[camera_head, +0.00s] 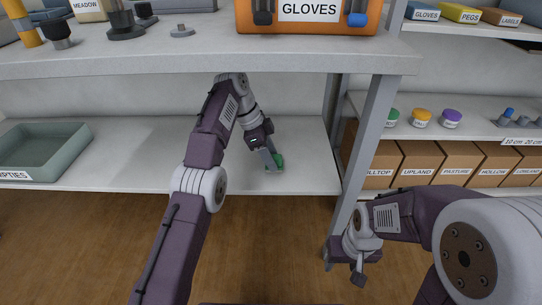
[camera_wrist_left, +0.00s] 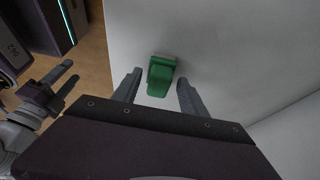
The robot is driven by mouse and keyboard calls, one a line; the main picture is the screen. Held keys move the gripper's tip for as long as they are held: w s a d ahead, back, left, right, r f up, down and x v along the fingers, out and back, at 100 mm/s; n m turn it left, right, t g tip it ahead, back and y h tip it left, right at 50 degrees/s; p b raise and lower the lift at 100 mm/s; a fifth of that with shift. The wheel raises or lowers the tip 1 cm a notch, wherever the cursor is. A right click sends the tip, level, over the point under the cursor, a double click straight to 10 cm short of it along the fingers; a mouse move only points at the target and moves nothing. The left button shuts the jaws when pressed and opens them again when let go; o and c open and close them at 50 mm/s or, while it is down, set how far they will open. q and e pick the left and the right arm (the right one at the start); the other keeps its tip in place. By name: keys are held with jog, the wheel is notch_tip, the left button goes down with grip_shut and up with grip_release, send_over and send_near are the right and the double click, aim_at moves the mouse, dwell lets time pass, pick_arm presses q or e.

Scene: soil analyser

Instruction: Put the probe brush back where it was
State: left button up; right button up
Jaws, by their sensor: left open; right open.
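The green thing, which looks like the probe brush (camera_wrist_left: 160,76), lies on the white lower shelf. In the head view the brush (camera_head: 279,160) shows only in part, beside my left gripper (camera_head: 271,160). In the left wrist view my left gripper (camera_wrist_left: 158,92) is open, with one finger on each side of the brush and visible gaps between. My right gripper (camera_head: 344,272) is open and empty, low in front of the shelf post. It also shows at the left of the wrist view (camera_wrist_left: 62,82).
A green-grey bin (camera_head: 45,150) labelled "EMPTIES" stands at the left of the lower shelf (camera_head: 120,150). The upper shelf edge (camera_head: 200,62) passes above my left forearm. A grey post (camera_head: 370,140) stands right of the left gripper.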

pick_arm(q)
jog(key=p+v, duration=0.3)
jog(key=v, duration=0.2)
jog(key=shift+d+p, duration=0.2)
jog(key=shift+p, duration=0.1)
jog(key=a+b, duration=0.1)
jog(key=a, duration=0.3)
jog(key=shift+a, duration=0.35)
jog(key=a+p, duration=0.1)
jog(key=a, duration=0.6)
jog(key=shift+a, duration=0.35)
